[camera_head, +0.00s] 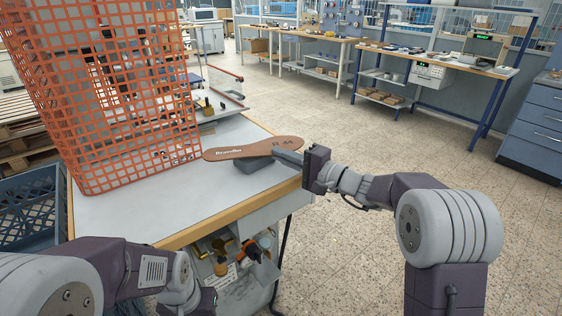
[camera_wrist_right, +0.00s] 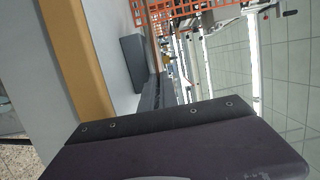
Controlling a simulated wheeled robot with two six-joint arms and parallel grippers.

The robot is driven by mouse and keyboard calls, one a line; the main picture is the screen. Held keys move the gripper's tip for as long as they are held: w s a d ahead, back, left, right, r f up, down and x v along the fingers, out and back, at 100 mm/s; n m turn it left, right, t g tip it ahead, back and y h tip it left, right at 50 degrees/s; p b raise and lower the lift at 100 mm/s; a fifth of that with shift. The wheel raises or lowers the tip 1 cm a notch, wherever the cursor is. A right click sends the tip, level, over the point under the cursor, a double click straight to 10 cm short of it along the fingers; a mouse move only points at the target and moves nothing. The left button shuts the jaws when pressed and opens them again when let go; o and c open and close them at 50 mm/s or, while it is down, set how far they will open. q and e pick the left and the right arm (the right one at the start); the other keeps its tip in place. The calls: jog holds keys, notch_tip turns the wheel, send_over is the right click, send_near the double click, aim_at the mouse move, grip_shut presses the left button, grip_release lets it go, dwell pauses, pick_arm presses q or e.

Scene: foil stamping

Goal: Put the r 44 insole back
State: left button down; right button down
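The right wrist view shows the grey block (camera_wrist_right: 133,62) by the dark finger (camera_wrist_right: 150,94), with no clear insole. My left arm is lower left, its fingertips not visible.
The wood-edged table (camera_head: 130,215) has free room at its front left. An orange mesh panel (camera_head: 110,90) stands over its left part. A fixture with a clear guard (camera_head: 225,85) is behind. A blue crate (camera_head: 28,210) is at the left; tools hang below the table's front edge.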

jog(key=shift+w+f, duration=0.1)
jog(key=shift+f, duration=0.55)
jog(key=shift+f+b, duration=0.15)
jog(key=shift+b, duration=0.2)
jog(key=c, duration=1.6)
grip_release()
jog(key=shift+r, duration=0.2)
